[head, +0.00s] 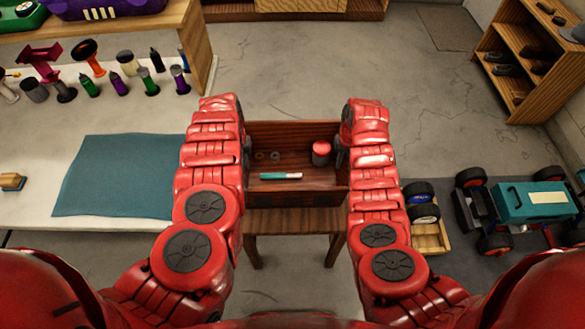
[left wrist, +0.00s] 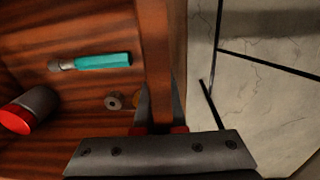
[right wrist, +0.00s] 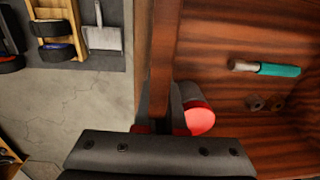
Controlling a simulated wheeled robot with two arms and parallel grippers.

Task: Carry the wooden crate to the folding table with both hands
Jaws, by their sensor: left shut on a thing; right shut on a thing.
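The dark wooden crate (head: 292,198) is in front of me in the head view, upright and open at the top. It holds a red-topped can (head: 321,153), a teal-handled tool (head: 281,176) and small rings (head: 274,155). My left gripper (head: 247,150) is shut on the crate's left wall; the left wrist view shows the wall between its fingers (left wrist: 158,115). My right gripper (head: 341,156) is shut on the right wall, also seen in the right wrist view (right wrist: 160,115). The white folding table (head: 60,112) stands at the left.
A wooden stool (head: 290,220) shows under the crate; I cannot tell whether they touch. A teal mat (head: 125,175) lies on the white table, with bottles and tools behind it. An RC car (head: 535,202) is at the right. Bare floor lies beyond the crate.

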